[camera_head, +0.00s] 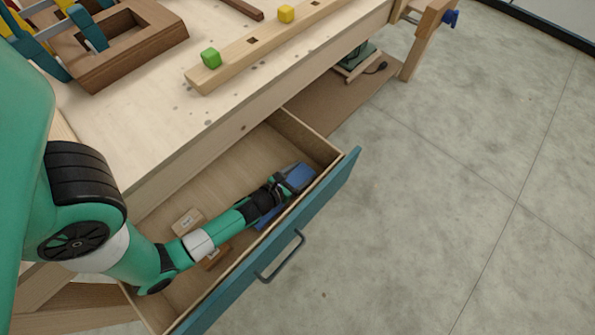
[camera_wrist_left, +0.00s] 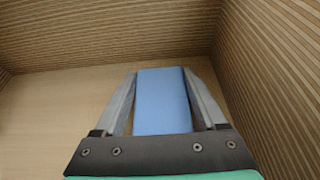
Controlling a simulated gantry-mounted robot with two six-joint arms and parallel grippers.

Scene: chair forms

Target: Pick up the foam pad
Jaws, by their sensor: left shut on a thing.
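The foam pad (camera_wrist_left: 162,98) is a blue block seen between the fingers in the left wrist view. In the head view a blue piece of it (camera_head: 300,176) shows at the tip of my left arm, inside the open drawer. My left gripper (camera_head: 287,182) reaches down into the drawer near its far right end. In the left wrist view its two grey fingers (camera_wrist_left: 163,95) stand on either side of the pad, shut on it. The drawer floor shows beyond the pad. I cannot tell whether the pad touches the floor. My right gripper is not in view.
The drawer (camera_head: 329,196) has a teal front and a handle (camera_head: 283,257). A small light box (camera_head: 187,222) and a brown piece (camera_head: 216,257) lie in it, and another blue thing (camera_head: 266,217) lies beside my arm. The workbench (camera_head: 150,130) overhangs the drawer's back side.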

